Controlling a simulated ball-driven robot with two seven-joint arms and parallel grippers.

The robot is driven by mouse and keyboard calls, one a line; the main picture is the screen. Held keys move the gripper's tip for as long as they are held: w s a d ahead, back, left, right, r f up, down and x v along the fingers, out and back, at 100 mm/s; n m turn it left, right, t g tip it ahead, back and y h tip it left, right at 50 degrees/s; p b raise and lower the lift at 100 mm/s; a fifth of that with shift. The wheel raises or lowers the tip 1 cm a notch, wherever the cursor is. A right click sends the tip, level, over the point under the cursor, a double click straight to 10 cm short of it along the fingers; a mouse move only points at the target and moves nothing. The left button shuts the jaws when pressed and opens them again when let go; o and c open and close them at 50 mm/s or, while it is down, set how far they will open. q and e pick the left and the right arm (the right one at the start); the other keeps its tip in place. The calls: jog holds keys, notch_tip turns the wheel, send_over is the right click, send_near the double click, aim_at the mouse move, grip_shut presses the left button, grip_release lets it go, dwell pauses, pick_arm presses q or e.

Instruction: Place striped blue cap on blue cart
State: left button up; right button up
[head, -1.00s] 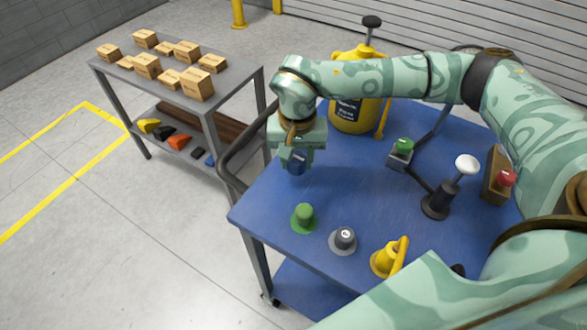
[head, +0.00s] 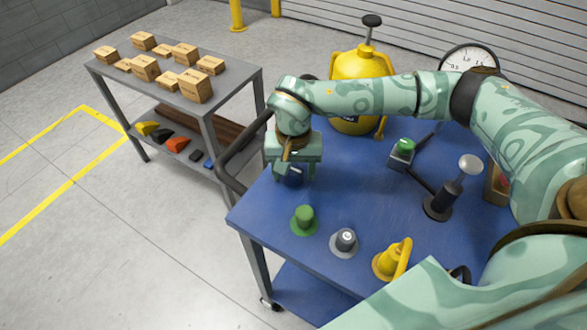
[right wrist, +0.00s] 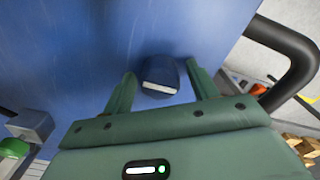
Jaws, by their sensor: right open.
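The blue cap (head: 293,179) shows partly under my right gripper (head: 291,176), near the left edge of the blue cart (head: 345,205). In the right wrist view the cap (right wrist: 160,73) has a pale stripe across its near face. It lies between the two green fingers of the right gripper (right wrist: 162,80), with gaps on both sides. The gripper is open, and the cap appears to rest on the cart's blue top (right wrist: 90,45). The gripper hides much of the cap in the head view. My left gripper is out of view.
A green knob (head: 303,219), a grey knob (head: 344,241) and a yellow valve (head: 392,259) stand along the cart's front. A yellow container (head: 362,68) stands behind. A dark cart handle (head: 232,172) is left of the gripper. A grey shelf with boxes (head: 146,67) stands left.

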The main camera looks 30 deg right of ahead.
aim_at(293, 170)
notch_tip(293, 170, up, 12)
jog(key=p, duration=0.2)
jog(key=shift+r+p, duration=0.2)
jog(key=shift+p, duration=0.2)
jog(key=shift+f, duration=0.1)
